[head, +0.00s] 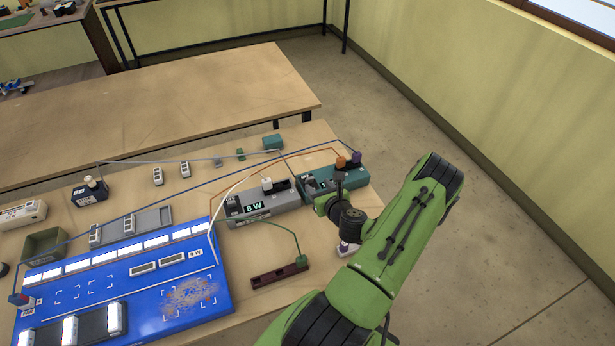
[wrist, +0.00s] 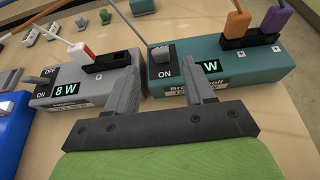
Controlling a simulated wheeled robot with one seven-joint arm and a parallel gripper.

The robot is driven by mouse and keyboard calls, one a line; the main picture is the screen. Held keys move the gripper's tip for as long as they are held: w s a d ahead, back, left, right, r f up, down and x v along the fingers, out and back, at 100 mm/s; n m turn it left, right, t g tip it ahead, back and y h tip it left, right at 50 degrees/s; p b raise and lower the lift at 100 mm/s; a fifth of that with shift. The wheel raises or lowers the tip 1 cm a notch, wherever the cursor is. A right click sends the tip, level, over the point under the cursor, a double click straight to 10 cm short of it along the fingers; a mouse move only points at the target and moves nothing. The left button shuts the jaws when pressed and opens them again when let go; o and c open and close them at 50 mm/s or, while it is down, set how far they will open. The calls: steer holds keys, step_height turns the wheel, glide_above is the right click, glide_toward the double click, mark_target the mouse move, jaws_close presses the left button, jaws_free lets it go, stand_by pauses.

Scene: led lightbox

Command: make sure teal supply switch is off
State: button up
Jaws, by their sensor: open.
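The teal supply (wrist: 232,68) fills the upper right of the wrist view and lies at the table's right end in the head view (head: 357,178). Its grey switch knob (wrist: 161,55) stands at the left end of its top, with ON readable on the near side. No OFF label shows there; the knob may cover it. A lit display ending in W (wrist: 208,67) is partly hidden by a finger. My gripper (wrist: 163,88) is open and empty, its two fingers apart at the supply's near side. In the head view my arm hides part of the supply.
A grey supply (wrist: 90,92) with a lit 8 W display stands close on the left. Orange (wrist: 237,25) and purple (wrist: 276,20) plugs sit in the teal supply's black socket. Cables cross the table. A blue board (head: 130,280) lies at front left.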

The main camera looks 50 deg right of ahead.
mark_target(311, 178)
steer(key=x, duration=0.8)
steer(key=shift+w, duration=0.1)
